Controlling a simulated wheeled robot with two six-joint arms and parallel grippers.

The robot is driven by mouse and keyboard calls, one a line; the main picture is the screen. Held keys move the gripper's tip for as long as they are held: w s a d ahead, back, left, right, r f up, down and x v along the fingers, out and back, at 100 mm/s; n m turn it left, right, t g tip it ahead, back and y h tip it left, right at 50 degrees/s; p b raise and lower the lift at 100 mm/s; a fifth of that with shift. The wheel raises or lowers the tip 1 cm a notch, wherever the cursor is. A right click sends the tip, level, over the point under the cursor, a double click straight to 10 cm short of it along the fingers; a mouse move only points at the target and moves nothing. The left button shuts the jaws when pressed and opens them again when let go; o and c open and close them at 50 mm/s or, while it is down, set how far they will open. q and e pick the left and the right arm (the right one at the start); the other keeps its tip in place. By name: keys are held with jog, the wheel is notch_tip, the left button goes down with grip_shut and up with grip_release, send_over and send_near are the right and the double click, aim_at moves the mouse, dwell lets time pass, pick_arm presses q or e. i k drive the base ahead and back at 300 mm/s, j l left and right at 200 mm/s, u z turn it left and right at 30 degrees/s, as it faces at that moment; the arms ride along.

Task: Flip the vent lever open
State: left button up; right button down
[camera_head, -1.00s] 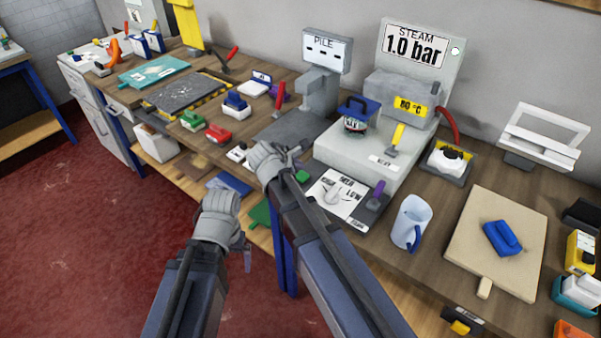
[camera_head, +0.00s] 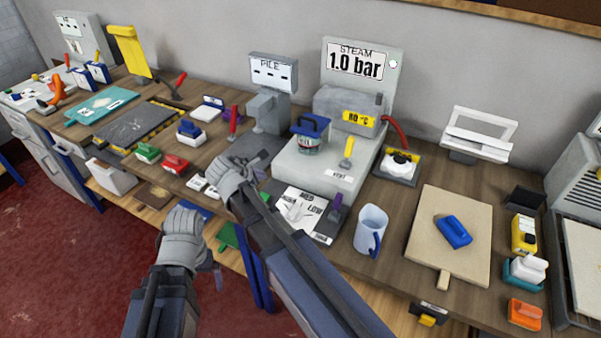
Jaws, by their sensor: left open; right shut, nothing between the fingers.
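The vent lever (camera_head: 347,152) has a yellow handle and stands up from the pale base of the steam machine (camera_head: 312,172). A small white label (camera_head: 340,179), apparently reading VENT, lies in front of it. My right gripper (camera_head: 260,158) is shut and empty, left of the machine base and apart from the lever. My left gripper (camera_head: 213,262) is open, low at the bench's front edge, far from the lever. Its fingers are partly hidden by its hand. The steam sign (camera_head: 355,62) reads 1.0 bar.
A blue-topped pot (camera_head: 309,135) stands on the machine left of the lever. A dial plate (camera_head: 300,210) with a purple lever (camera_head: 335,207) lies in front. A jug (camera_head: 370,230) and a board with a blue block (camera_head: 453,231) are to the right. A red lever (camera_head: 233,121) stands left.

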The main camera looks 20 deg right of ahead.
aim_at(351, 144)
jog(key=z, duration=1.2)
